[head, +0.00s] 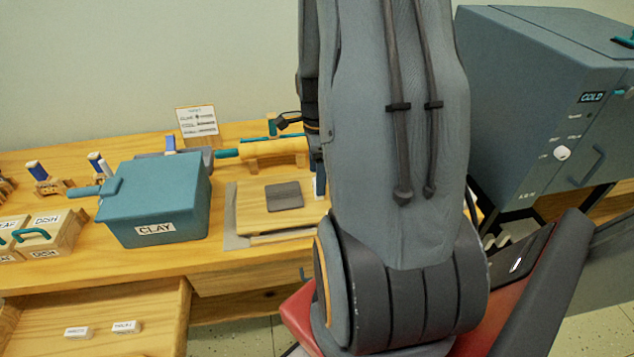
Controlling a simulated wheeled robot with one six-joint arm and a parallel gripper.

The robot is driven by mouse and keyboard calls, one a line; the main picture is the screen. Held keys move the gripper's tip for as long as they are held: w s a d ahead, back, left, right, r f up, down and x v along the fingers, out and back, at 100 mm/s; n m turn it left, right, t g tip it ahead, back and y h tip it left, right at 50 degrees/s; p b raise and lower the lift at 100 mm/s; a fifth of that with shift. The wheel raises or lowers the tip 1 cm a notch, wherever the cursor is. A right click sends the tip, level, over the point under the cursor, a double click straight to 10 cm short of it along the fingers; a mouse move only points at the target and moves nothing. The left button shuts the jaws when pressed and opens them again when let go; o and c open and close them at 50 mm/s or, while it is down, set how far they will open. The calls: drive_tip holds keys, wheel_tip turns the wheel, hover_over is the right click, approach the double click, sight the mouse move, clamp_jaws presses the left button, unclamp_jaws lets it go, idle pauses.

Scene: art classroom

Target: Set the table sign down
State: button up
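A small upright card with printed lines and a thin wooden-coloured frame (198,121) stands at the back of the wooden table, against the wall. It looks like a sign, but I cannot read it or tell whether it is the task's table sign. My arm fills the middle of the head view and hides most of my gripper. Only a narrow dark blue edge, perhaps part of my gripper (320,178), shows left of the arm, with a small white patch beside it. Its fingers, and anything between them, cannot be made out.
A teal box marked CLAY (155,205) stands on the wooden table (232,262). A board with a grey pad (284,196) lies right of it, before a rolling pin (262,149). Labels (126,327) lie on a lower wooden surface. A grey machine (535,110) stands right.

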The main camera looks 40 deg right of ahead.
wheel_tip(320, 180, up, 9)
drive_tip(key=b, duration=0.2)
drive_tip(key=s+a+n+t, duration=0.1)
drive_tip(key=s+a+n, duration=0.1)
drive_tip(key=a+n, duration=2.2)
drive_tip(key=shift+s+a, duration=0.15)
drive_tip(key=shift+s, duration=0.15)
drive_tip(key=shift+r, duration=0.1)
